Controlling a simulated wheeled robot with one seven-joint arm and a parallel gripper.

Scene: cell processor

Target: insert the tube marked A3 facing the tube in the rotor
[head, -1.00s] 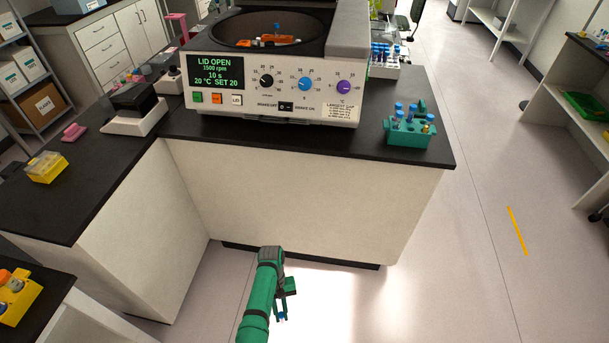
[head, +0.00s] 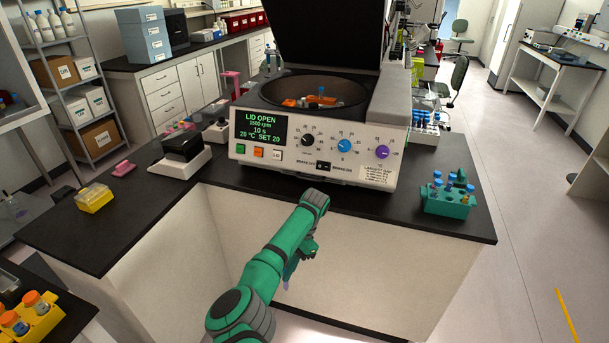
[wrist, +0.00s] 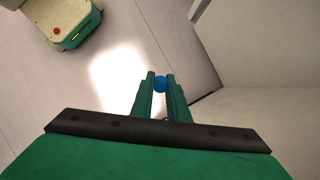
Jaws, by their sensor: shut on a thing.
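My gripper (wrist: 160,86) is shut on a blue-capped tube (wrist: 160,84) in the wrist view. Only the cap shows there; any marking on it is too small to read. In the head view my gripper is partly hidden by my own arm, below the bench top in front of the centrifuge (head: 318,146). The centrifuge lid is up and its display reads "LID OPEN". Inside the bowl, the rotor (head: 290,103) shows orange parts, with a blue-capped tube (head: 321,91) upright near the middle right.
A teal rack (head: 447,206) with several tubes stands at the bench's right end. A dark-topped device (head: 183,148) and a yellow box (head: 93,198) are on the left. The bench's front edge and white panel lie close to my arm.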

